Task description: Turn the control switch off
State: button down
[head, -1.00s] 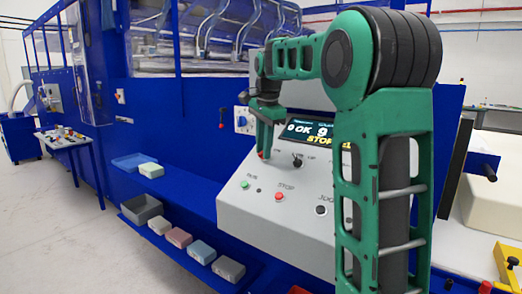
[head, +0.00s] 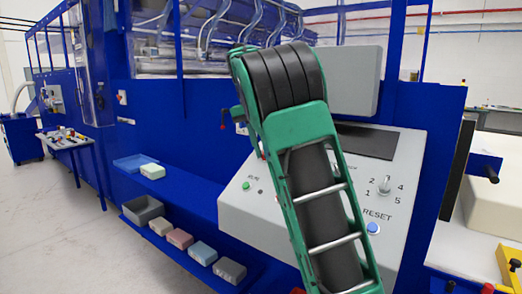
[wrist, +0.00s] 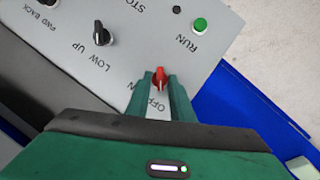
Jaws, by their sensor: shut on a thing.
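The red control switch (wrist: 160,75) is on the grey sloped panel (wrist: 150,30) in the wrist view, with OFF lettering just below it and part of an ON label at its left. My gripper (wrist: 160,84) is shut on the switch, one green finger on each side. The switch's long axis runs roughly up and down in the picture, in line with the OFF lettering. In the head view my arm hides the gripper and the switch. The panel screen (head: 365,141) is dark.
The LOW/UP selector (wrist: 101,34) and green RUN button (wrist: 200,25) are close by. The numbered knob (head: 384,186) and blue RESET button (head: 373,228) are on the panel's right. Foam blocks (head: 179,238) lie on the low blue shelf at left.

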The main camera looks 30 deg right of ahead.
jog(key=shift+w+a+f+n+g+h, duration=0.15)
jog(key=shift+n+g+h, duration=0.15)
jog(key=shift+n, duration=0.6)
jog(key=c, duration=1.9)
grip_release()
